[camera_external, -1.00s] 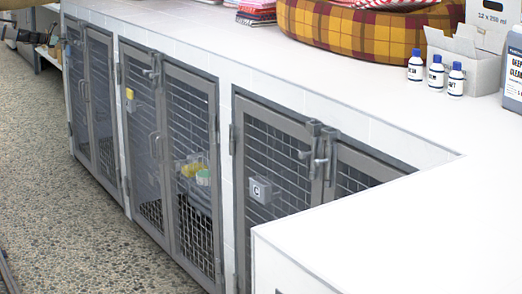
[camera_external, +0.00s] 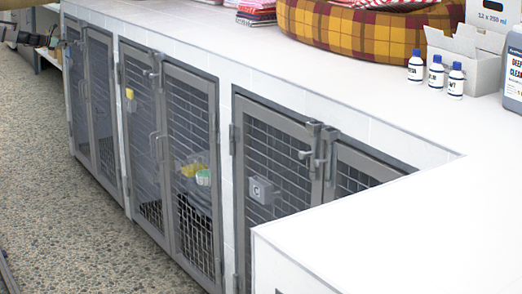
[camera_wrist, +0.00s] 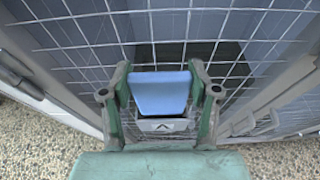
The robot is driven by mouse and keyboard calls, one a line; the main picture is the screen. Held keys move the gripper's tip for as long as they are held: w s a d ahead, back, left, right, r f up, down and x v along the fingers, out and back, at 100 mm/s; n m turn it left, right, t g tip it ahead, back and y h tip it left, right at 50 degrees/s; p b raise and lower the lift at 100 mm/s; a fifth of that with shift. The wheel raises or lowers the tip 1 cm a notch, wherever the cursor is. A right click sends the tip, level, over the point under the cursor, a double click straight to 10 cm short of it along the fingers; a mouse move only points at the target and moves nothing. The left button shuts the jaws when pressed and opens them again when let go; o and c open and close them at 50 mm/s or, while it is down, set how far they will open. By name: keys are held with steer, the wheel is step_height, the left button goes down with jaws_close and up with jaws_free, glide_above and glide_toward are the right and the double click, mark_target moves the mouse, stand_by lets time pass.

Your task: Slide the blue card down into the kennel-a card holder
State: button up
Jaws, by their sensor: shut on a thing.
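In the wrist view my gripper (camera_wrist: 160,94) has its green fingers on both sides of the blue card (camera_wrist: 160,92) and is shut on it. The card faces the wire mesh door, with its lower edge just above the grey card holder (camera_wrist: 162,125), which bears a dark letter like an A. I cannot tell whether the card touches the holder or has entered its slot. In the external view my gripper (camera_external: 45,40) is small at the upper left, by the farthest kennel doors (camera_external: 90,105); the card is not clear there.
A grey door handle (camera_wrist: 252,122) stands right of the gripper in the wrist view. Other mesh kennel doors (camera_external: 170,150) with latches line the white counter (camera_external: 260,60). Bottles and a plaid pet bed (camera_external: 370,30) stand on top. The speckled floor (camera_external: 50,190) is clear.

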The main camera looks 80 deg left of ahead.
mark_target(68, 51)
steer(key=shift+f+b, duration=2)
steer(key=shift+f, duration=0.15)
steer(key=o, duration=1.1)
steer(key=v, duration=1.2)
